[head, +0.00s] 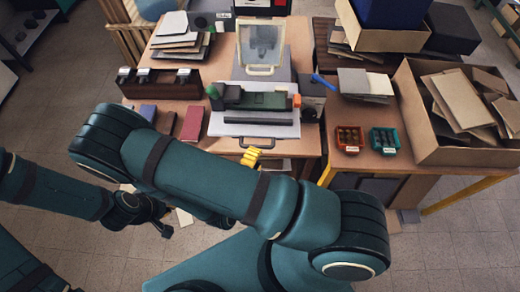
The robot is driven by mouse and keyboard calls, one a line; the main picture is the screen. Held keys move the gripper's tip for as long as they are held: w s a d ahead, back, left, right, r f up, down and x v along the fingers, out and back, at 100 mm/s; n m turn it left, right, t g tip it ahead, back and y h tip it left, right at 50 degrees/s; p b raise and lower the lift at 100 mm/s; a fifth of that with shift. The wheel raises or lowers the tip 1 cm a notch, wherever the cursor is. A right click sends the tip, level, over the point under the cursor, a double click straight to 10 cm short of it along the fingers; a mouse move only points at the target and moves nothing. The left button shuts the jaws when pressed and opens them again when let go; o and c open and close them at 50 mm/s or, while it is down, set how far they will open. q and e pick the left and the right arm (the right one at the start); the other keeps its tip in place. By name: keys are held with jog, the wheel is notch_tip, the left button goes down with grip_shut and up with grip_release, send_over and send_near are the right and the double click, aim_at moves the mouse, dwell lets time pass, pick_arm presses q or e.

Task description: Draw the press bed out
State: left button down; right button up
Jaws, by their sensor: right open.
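The press bed (226,128) is a flat pale plate at the front of the press on the main table. A dark loop handle (257,142) sits on its front edge, and a long black bar and a green block lie on it. My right arm crosses the view in front of the table. A yellow ribbed part, seemingly of my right gripper (251,157), shows just below the handle; the rest is hidden behind the arm. My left gripper (166,229), dark and small, hangs low at the left, away from the bed; its jaws are unclear.
The press's upright framed plate (261,44) stands behind the bed. Books (192,123) lie to its left, with a dark wooden rack (160,84) beyond. The right table holds red (349,138) and green (384,140) trays and a large cardboard box (455,153).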

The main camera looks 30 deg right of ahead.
jog(key=v, duration=0.2)
jog(key=shift+s+a, duration=0.2)
dwell(0.4)
